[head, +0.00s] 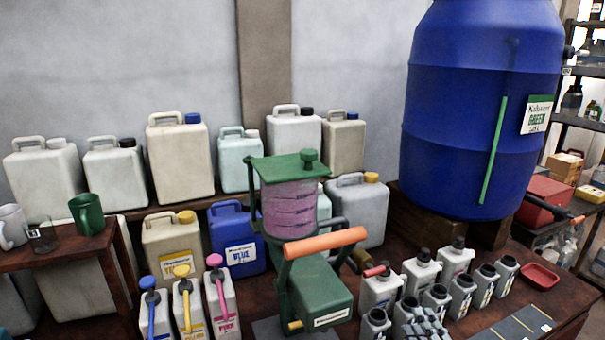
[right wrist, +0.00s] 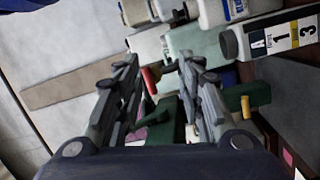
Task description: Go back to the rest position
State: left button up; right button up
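My right gripper (head: 424,322) shows at the bottom edge of the head view, in front of small grey bottles with black caps (head: 462,292). In the right wrist view its two fingers (right wrist: 158,72) stand apart with a gap between them, and nothing is held. A green mixing machine (head: 318,290) with an orange handle (head: 325,243) and a clear vessel of pinkish liquid (head: 290,208) stands left of the gripper. It shows partly behind the fingers in the right wrist view (right wrist: 165,122). My left gripper is in neither view.
A large blue barrel (head: 480,110) stands on a wooden support at the back right. Jerrycans (head: 180,160) line the back. Three pump bottles (head: 188,305) stand front left. A side table (head: 75,250) holds mugs. A red tray (head: 540,277) lies at right.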

jog(key=s+a+f+m+g+h, duration=0.15)
jog(key=s+f+m+g, duration=0.35)
jog(key=s, duration=0.5)
jog(key=s+a+f+m+g, duration=0.3)
jog(key=s+f+m+g, duration=0.15)
jog(key=s, duration=0.55)
jog(key=s+a+f+m+g+h, duration=0.1)
jog(key=s+a+f+m+g, duration=0.35)
jog(key=s, duration=0.55)
notch_tip(320, 180, down, 26)
jog(key=d+r+g, duration=0.1)
jog(key=d+g, duration=0.1)
jog(key=s+d+f+g, duration=0.1)
jog(key=s+d+f, duration=0.2)
jog(key=s+f, duration=1.4)
jog(key=shift+s+f, duration=0.15)
jog(key=shift+s, duration=0.25)
